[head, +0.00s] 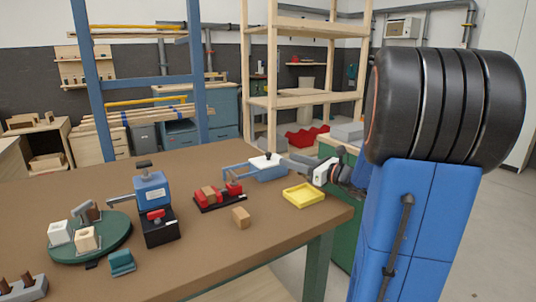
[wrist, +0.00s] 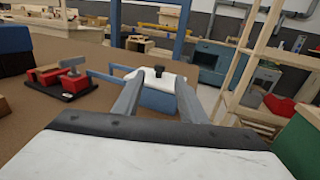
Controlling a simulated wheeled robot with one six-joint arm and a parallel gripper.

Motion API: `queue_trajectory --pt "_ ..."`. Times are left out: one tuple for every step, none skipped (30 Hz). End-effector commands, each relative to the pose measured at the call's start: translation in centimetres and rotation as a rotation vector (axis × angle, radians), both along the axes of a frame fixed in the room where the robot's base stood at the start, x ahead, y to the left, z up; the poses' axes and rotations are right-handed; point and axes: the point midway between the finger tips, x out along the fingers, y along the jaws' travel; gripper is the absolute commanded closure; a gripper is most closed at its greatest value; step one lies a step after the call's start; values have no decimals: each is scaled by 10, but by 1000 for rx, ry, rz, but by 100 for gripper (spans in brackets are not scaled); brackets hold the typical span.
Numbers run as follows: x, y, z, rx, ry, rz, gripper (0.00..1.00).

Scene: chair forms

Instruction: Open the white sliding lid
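The white sliding lid (head: 265,161) lies on top of a blue box (head: 270,173) near the far edge of the brown table. A small black knob (head: 268,155) stands up from the lid. The lid (wrist: 170,80) and its knob (wrist: 158,70) also show in the wrist view, with the box (wrist: 158,101) below. My gripper (head: 290,163) reaches in from the right, just beside the box. In the wrist view my gripper (wrist: 161,77) is open, its fingers on either side of the knob in the picture. Nothing shows between them as held. Whether a fingertip touches the lid is unclear.
A yellow tray (head: 304,196) sits close in front of my gripper. A red clamp fixture (head: 220,198), a wooden block (head: 241,218) and a blue device (head: 152,190) stand to the left. Wooden shelving (head: 290,100) rises behind the table. The front right tabletop is clear.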

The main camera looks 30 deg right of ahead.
Motion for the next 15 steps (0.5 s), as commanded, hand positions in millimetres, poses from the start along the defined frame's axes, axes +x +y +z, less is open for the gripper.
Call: queue_trajectory --pt "7 3 0 0 -1 3 62" --pt "11 5 0 -1 0 4 62" --pt "16 7 0 -1 0 4 62" --pt "20 8 0 0 0 3 62" --pt "24 9 0 0 0 3 62" --pt "29 12 0 1 0 4 62" --pt "33 13 -1 1 1 4 62" --pt "37 14 0 1 1 3 62" --pt "42 16 0 1 0 3 62" --pt "46 18 0 0 -1 4 62" --pt "50 19 0 0 0 4 62" --pt "56 21 0 1 0 4 62" --pt "60 23 0 1 0 3 62" --pt "64 24 0 1 0 3 62" --pt "70 26 0 0 0 4 62"
